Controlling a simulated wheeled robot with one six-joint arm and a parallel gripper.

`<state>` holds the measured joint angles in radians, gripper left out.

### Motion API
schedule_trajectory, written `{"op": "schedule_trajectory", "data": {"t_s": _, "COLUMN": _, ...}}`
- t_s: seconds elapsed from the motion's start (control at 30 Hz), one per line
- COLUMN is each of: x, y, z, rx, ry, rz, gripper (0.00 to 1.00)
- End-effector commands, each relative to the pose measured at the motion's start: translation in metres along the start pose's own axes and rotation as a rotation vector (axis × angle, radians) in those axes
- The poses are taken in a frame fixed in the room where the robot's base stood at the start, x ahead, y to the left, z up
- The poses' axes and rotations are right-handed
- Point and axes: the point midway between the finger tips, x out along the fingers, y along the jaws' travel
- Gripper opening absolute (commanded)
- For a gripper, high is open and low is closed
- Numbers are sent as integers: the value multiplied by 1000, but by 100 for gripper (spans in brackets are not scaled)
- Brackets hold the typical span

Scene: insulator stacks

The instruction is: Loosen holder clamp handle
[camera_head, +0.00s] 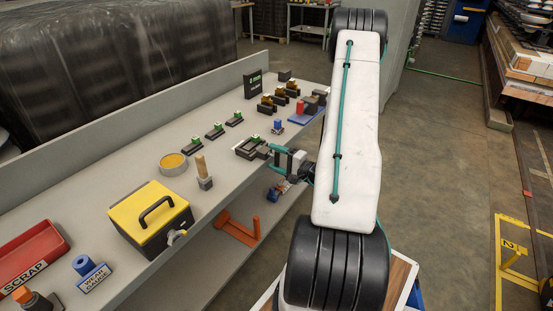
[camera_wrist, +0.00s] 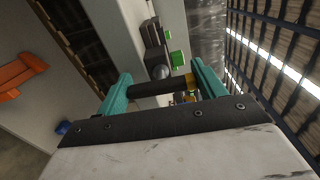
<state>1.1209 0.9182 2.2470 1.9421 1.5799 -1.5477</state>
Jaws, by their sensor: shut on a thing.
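The holder clamp (camera_head: 246,150) is a dark frame with a green part, near the bench's front edge in the head view. My gripper (camera_head: 270,155) is at its right side, with teal fingers reaching toward it. In the wrist view my gripper (camera_wrist: 162,86) has one teal finger at each end of a dark bar-shaped handle (camera_wrist: 155,88) and is shut on it. The handle is too small to make out in the head view.
Several small dark holders with green parts (camera_head: 215,132) stand behind the clamp. A wooden-handled tool (camera_head: 202,168), a yellow-topped box (camera_head: 152,213) and a red scrap tray (camera_head: 32,256) are nearer on the bench (camera_head: 100,195). An orange bracket (camera_head: 238,230) is below the edge.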

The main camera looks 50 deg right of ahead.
Motion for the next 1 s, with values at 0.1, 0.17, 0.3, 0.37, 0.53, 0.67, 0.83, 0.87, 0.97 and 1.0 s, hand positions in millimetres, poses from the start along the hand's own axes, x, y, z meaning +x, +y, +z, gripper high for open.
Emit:
{"op": "schedule_trajectory", "data": {"t_s": 0.1, "x": 0, "y": 1, "z": 1, "rx": -53, "ry": -1, "rz": 2, "gripper": 46}}
{"op": "schedule_trajectory", "data": {"t_s": 0.17, "x": 0, "y": 1, "z": 1, "rx": -75, "ry": -1, "rz": 2, "gripper": 46}}
{"op": "schedule_trajectory", "data": {"t_s": 0.3, "x": 0, "y": 2, "z": 1, "rx": -110, "ry": -1, "rz": 2, "gripper": 46}}
{"op": "schedule_trajectory", "data": {"t_s": 0.37, "x": 0, "y": 2, "z": 1, "rx": -120, "ry": -1, "rz": 2, "gripper": 46}}
{"op": "schedule_trajectory", "data": {"t_s": 0.53, "x": -1, "y": 2, "z": 1, "rx": -131, "ry": -1, "rz": 2, "gripper": 46}}
{"op": "schedule_trajectory", "data": {"t_s": 0.67, "x": -1, "y": 2, "z": 1, "rx": -131, "ry": -1, "rz": 2, "gripper": 46}}
{"op": "schedule_trajectory", "data": {"t_s": 0.83, "x": -1, "y": 2, "z": 1, "rx": -130, "ry": 0, "rz": 3, "gripper": 46}}
{"op": "schedule_trajectory", "data": {"t_s": 0.87, "x": -1, "y": 2, "z": 1, "rx": -130, "ry": 0, "rz": 3, "gripper": 77}}
{"op": "schedule_trajectory", "data": {"t_s": 0.97, "x": 0, "y": 2, "z": 1, "rx": -131, "ry": 0, "rz": 2, "gripper": 91}}
{"op": "schedule_trajectory", "data": {"t_s": 1.0, "x": 0, "y": 2, "z": 1, "rx": -131, "ry": 0, "rz": 2, "gripper": 91}}
